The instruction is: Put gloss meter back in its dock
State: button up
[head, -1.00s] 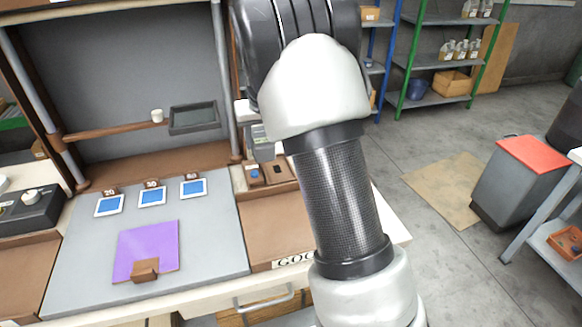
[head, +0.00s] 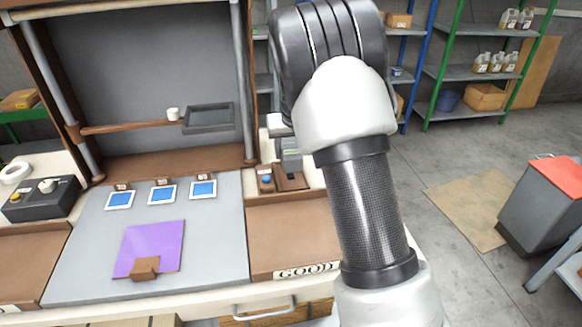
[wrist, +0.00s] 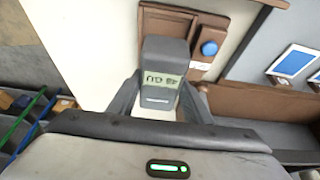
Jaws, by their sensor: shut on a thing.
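The gloss meter (wrist: 165,52) is a grey block with a small lit display, held between the two fingers of my gripper (wrist: 158,101). In the head view the meter (head: 289,150) shows just left of my arm, upright above the dock. The dock (head: 293,183) is a brown holder at the back right of the bench, with a blue button beside its dark recess. In the wrist view the dock (wrist: 159,25) lies just beyond the meter. The meter's lower end overlaps the recess in the head view; I cannot tell whether they touch. My arm mostly hides the gripper there.
A purple panel (head: 150,247) lies on the grey mat (head: 205,262), with several blue-faced tiles behind it. A brown tray marked GOOD (head: 290,235) lies in front of the dock. A grey tray (head: 208,118) hangs on a brown arm above the bench.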

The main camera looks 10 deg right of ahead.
jog(key=shift+f, duration=2.55)
jog(key=shift+f+b, duration=0.1)
jog(key=shift+b, duration=0.2)
jog(key=shift+f, duration=0.15)
jog(key=o, duration=1)
